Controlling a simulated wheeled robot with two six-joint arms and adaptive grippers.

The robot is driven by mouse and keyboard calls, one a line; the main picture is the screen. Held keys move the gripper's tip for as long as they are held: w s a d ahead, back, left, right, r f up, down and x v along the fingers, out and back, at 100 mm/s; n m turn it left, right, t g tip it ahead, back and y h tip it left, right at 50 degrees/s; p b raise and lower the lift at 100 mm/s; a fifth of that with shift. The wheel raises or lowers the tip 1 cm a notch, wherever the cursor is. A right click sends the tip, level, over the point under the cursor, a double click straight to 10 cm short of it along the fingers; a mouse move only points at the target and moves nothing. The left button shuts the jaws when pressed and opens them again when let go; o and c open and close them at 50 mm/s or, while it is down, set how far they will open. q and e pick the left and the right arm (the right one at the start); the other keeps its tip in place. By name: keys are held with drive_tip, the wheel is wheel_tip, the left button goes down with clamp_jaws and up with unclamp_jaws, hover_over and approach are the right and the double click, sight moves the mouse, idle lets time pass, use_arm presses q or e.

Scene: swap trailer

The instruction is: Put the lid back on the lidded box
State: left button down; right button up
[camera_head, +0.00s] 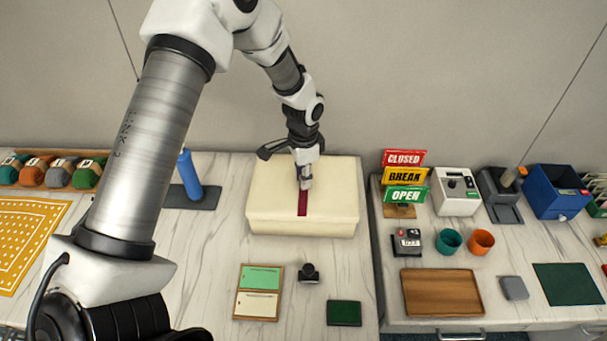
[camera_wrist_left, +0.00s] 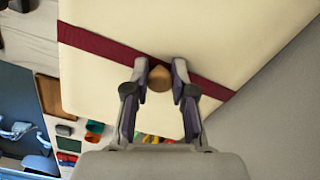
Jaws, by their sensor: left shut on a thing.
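The lidded box (camera_head: 265,222) is cream and stands on the white table near the wall. Its cream lid (camera_head: 335,185) has a dark red stripe and appears to lie on top of the box. I cannot tell whether it is fully seated. In the left wrist view the lid (camera_wrist_left: 130,25) fills the upper middle, with a round tan knob (camera_wrist_left: 159,78) by the stripe. My left gripper (camera_head: 305,182) is over the lid, its fingers on either side of the knob. In the left wrist view my left gripper (camera_wrist_left: 160,82) is shut on this knob. My right gripper is not in view.
A blue cylinder on a dark pad (camera_head: 205,197) stands left of the box. In front are a tray with green and cream cards (camera_head: 258,292), a small black stamp (camera_head: 309,273) and a green pad (camera_head: 344,313). Signs (camera_head: 404,175) stand to the right.

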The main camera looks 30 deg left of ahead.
use_arm(q)
drive_tip(key=shift+f, duration=0.95)
idle(0.9)
idle(0.8)
drive_tip(key=shift+c, duration=2)
unclamp_jaws()
drive_tip(key=shift+r+p, duration=3.15)
drive_tip(key=shift+r, duration=0.4)
clamp_jaws()
